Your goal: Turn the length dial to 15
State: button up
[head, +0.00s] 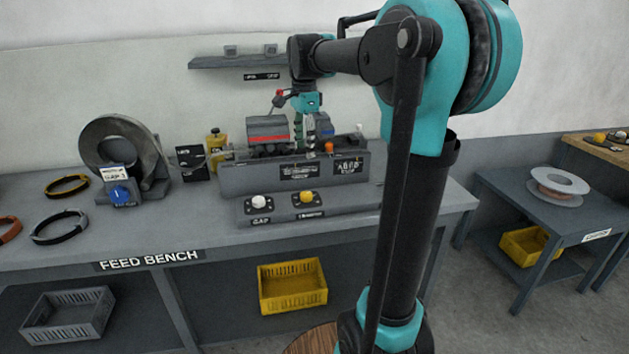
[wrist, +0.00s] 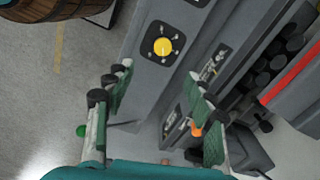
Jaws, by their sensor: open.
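A yellow dial (head: 306,197) sits on the sloped front panel of the grey machine on the bench. In the wrist view the yellow dial (wrist: 162,47) has a dark plate with marks around it; the numbers are too small to read. A white knob (head: 259,202) is to its left, and a blue dial (head: 122,194) is on a unit further left. I cannot read which one is labelled length. My gripper (head: 304,128) is above the back of the machine, beyond the panel. Its fingers (wrist: 157,98) are open and apart, with nothing between them, and do not touch the yellow dial.
The machine (head: 235,180) has a red-striped block (head: 268,135) and an orange knob (head: 329,147) close to my gripper. A wall shelf (head: 235,62) is above left. A large grey ring (head: 108,140) and several coils are on the left. The bench front (head: 200,235) is clear.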

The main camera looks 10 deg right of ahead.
aim_at(306, 193)
jog(key=shift+m, duration=0.3)
jog(key=f, duration=1.1)
jog(key=w+f, duration=0.1)
jog(key=f, duration=0.4)
jog(key=shift+d+f, duration=0.15)
jog(key=shift+f, duration=0.1)
jog(key=shift+c, duration=0.3)
jog(key=c, duration=1.1)
